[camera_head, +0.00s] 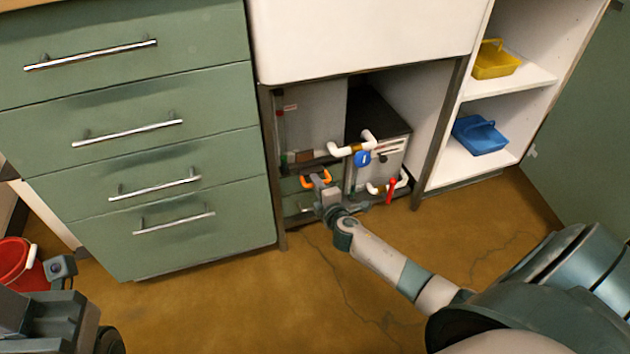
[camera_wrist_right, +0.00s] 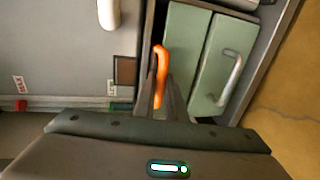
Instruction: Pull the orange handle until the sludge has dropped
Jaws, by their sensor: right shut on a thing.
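The orange handle (camera_head: 317,179) is a small arched bar on a green front low in the cabinet under the white basin. My right gripper (camera_head: 322,187) is at this handle. In the right wrist view the fingers of my right gripper (camera_wrist_right: 163,95) are shut on the lower part of the orange handle (camera_wrist_right: 160,60); its upper curve shows above them. A small brown patch (camera_wrist_right: 125,70) shows on the grey tank (camera_wrist_right: 60,45) beside the handle. I cannot tell whether it is sludge.
White pipes (camera_head: 352,147), a blue valve (camera_head: 363,158) and a red handle (camera_head: 391,188) are right of my gripper. A green front with a metal handle (camera_wrist_right: 231,78) adjoins the orange one. Green drawers (camera_head: 150,130) stand left. A red bucket (camera_head: 18,262) is lower left. Floor ahead is clear.

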